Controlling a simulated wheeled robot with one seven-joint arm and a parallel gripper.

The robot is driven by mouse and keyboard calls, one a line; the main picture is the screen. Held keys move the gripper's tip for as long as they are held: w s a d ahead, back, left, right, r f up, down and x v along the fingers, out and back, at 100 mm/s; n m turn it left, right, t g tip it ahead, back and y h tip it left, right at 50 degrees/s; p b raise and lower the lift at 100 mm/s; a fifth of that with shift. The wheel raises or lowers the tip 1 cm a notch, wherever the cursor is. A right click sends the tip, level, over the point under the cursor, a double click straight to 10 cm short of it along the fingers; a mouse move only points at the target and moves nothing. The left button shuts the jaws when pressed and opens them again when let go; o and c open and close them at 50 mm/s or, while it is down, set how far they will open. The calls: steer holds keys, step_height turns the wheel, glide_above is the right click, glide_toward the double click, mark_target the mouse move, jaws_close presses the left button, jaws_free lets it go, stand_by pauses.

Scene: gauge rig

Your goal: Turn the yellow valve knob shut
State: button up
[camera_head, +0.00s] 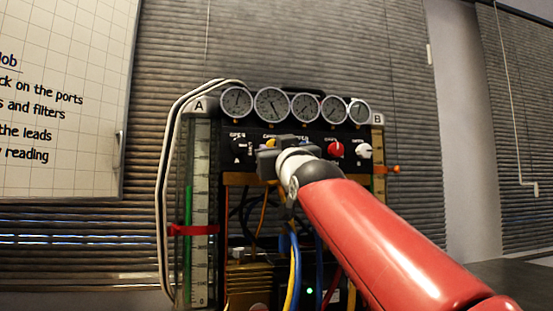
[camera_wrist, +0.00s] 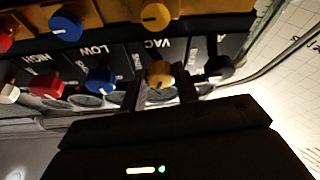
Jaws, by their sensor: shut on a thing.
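The yellow valve knob (camera_wrist: 160,73) is on the black panel (camera_wrist: 193,50), beside the upside-down VAC lettering in the wrist view. My gripper (camera_wrist: 162,84) is shut on the knob, one finger at each side. In the head view my gripper (camera_head: 267,152) reaches the panel from the lower right. It covers most of the yellow knob there, and only a little yellow shows above it. The knob's exact turn angle cannot be told.
A black knob (camera_wrist: 220,68) and a blue knob (camera_wrist: 100,80) flank the yellow one. A red knob (camera_head: 335,148) and a white knob (camera_head: 363,151) are further right. Several round gauges (camera_head: 272,104) line the top. Hoses (camera_head: 295,265) hang below; a whiteboard (camera_head: 65,110) is at left.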

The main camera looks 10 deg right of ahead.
steer(key=shift+a+r+m+g+h+b, duration=0.15)
steer(key=shift+m+g+h+b, duration=0.4)
steer(key=shift+m+h, duration=1.8)
steer(key=shift+a+m+g+h+b, duration=0.15)
steer(key=shift+m+g+h+b, duration=0.4)
steer(key=shift+m, duration=3.55)
steer(key=shift+a+r+m+g+h+b, duration=0.15)
steer(key=shift+m+g+h+b, duration=0.8)
steer(key=shift+m, duration=2.3)
steer(key=shift+m+t+h+p, duration=0.25)
steer(key=shift+m+h+p, duration=0.1)
steer(key=shift+p, duration=0.3)
steer(key=o, duration=1)
steer(key=shift+c, duration=0.2)
steer(key=shift+f, duration=0.1)
